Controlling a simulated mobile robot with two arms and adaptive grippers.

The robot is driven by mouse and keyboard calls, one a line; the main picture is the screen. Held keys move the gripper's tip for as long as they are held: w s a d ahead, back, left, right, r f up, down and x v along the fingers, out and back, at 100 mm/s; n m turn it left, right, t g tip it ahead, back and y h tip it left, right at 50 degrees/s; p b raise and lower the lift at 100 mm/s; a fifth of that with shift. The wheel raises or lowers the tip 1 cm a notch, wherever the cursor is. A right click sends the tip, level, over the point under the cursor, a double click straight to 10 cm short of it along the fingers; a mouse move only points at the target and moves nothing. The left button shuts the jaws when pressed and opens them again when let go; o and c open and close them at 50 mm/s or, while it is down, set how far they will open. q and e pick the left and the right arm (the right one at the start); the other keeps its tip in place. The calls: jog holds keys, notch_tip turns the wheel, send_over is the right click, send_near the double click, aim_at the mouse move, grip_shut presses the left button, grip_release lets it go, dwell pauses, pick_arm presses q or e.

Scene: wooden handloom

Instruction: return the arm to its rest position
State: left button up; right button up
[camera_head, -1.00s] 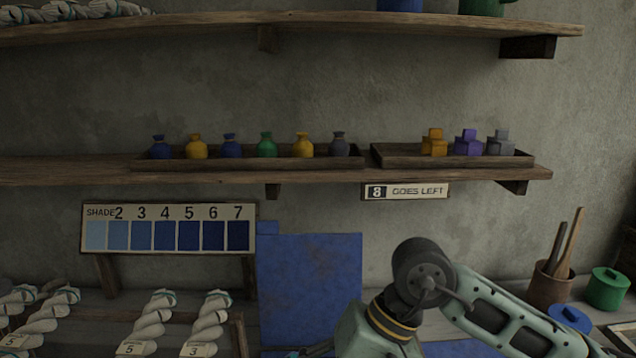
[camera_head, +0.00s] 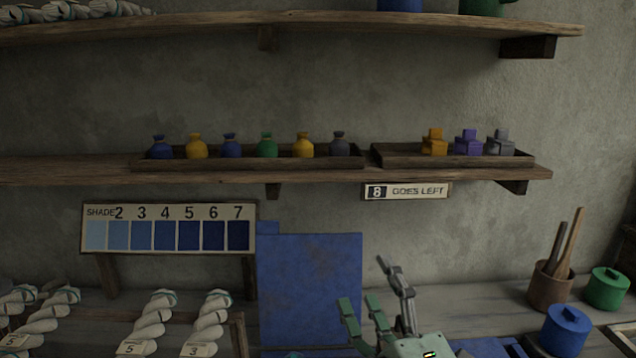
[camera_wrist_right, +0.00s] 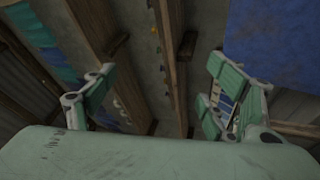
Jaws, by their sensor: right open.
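My right gripper (camera_head: 372,290) rises from the bottom edge of the head view, right of centre, with its fingers pointing up. Its green and grey fingers stand apart with nothing between them, in front of the bench and the blue panel's right side. In the right wrist view the open gripper (camera_wrist_right: 165,80) shows green fingers to the left and right with an empty gap, facing up towards the shelves. The rest of the right arm is mostly out of the head view. My left gripper is not in view.
A shelf (camera_head: 80,172) holds two trays with bottles and small blocks. A shade board (camera_head: 170,250) and twisted skeins (camera_head: 155,315) stand at left. A blue panel (camera_head: 310,290) leans behind the bench. A blue pot (camera_head: 566,330), green pot (camera_head: 606,290) and tool cup (camera_head: 550,287) stand at right.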

jog(key=s+d+f+m+g+h, duration=0.2)
jog(key=d+f+m+g, duration=0.15)
jog(key=f, duration=0.45)
jog(key=s+d+f+m+g+h, duration=0.2)
jog(key=d+f+m+h, duration=0.15)
jog(key=f, duration=0.35)
jog(key=s+d+f+m+g+h, duration=0.1)
jog(key=s+d+f+m+g, duration=0.2)
jog(key=f+m, duration=0.35)
jog(key=s+d+f+m+g, duration=0.1)
jog(key=s+f+m+g, duration=0.1)
jog(key=s+f+g, duration=0.5)
jog(key=s+d+f+m+g, duration=0.1)
jog(key=s+f+m+g, duration=0.1)
jog(key=s+f, duration=0.85)
jog(key=s+f+g, duration=0.1)
jog(key=s+f, duration=0.2)
jog(key=f, duration=2)
jog(key=s+d+f+g, duration=0.1)
jog(key=s+d+f, duration=0.1)
jog(key=s+f, duration=1.4)
jog(key=shift+s+d+f, duration=0.25)
jog(key=shift+s+d, duration=0.15)
jog(key=shift+s, duration=0.2)
